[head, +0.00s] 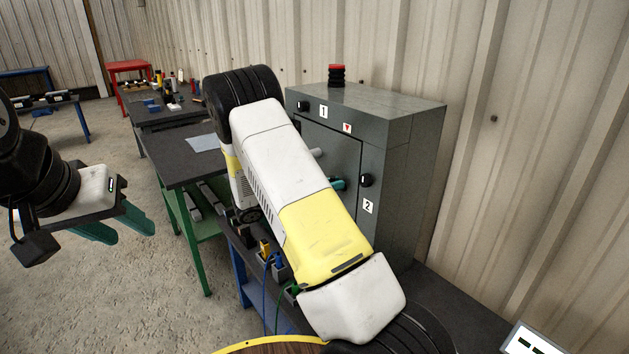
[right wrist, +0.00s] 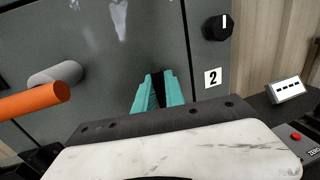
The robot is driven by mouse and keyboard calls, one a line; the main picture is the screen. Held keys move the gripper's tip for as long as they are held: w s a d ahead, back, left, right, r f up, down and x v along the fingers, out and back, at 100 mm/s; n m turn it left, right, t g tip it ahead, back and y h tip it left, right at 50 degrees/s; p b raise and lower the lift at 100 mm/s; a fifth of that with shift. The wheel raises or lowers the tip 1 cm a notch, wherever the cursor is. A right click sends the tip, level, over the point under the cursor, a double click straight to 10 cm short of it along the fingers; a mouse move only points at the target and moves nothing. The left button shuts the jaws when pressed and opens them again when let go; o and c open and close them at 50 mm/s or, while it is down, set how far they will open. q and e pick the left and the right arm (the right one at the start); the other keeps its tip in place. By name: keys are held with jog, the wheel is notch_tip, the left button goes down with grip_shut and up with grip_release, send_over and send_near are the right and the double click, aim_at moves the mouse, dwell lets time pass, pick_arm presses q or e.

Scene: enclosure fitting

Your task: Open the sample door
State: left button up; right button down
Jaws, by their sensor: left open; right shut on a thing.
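The grey enclosure (head: 410,150) stands against the wall. The sample door (head: 343,150) is its front panel and looks shut; it also fills much of the right wrist view (right wrist: 90,45). My right gripper (right wrist: 157,92) is at the door, just left of its right-hand seam, shut on a small dark part mostly hidden by the teal fingers. In the head view only a bit of this gripper (head: 338,183) shows past my arm. A grey cylinder (right wrist: 56,74) sticks out further left on the door. My left gripper (head: 130,232) is open and empty at the left, away from the enclosure.
A black knob (right wrist: 217,27) sits right of the door above label 2 (right wrist: 212,77). An orange rod (right wrist: 35,101) crosses the left of the right wrist view. A red-topped button (head: 336,75) stands on the enclosure. Dark benches (head: 180,165) run behind my right arm. Floor is clear around my left gripper.

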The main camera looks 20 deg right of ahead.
jog(key=shift+f, duration=0.1)
dwell(0.7)
jog(key=shift+w+a+f+n+t+h, duration=0.1)
jog(key=shift+w+f+n+t+h, duration=0.35)
jog(key=shift+n, duration=2.75)
jog(key=shift+w+a+f+n+t, duration=0.15)
jog(key=shift+n+t, duration=0.6)
jog(key=shift+n, duration=2.45)
jog(key=shift+w+a+f+n+t+h, duration=0.1)
jog(key=shift+w+f+n+t+h, duration=0.35)
jog(key=shift+n, duration=2.75)
jog(key=shift+s+r+t+y, duration=0.1)
jog(key=shift+s+t+y, duration=0.05)
jog(key=shift+t+y, duration=0.2)
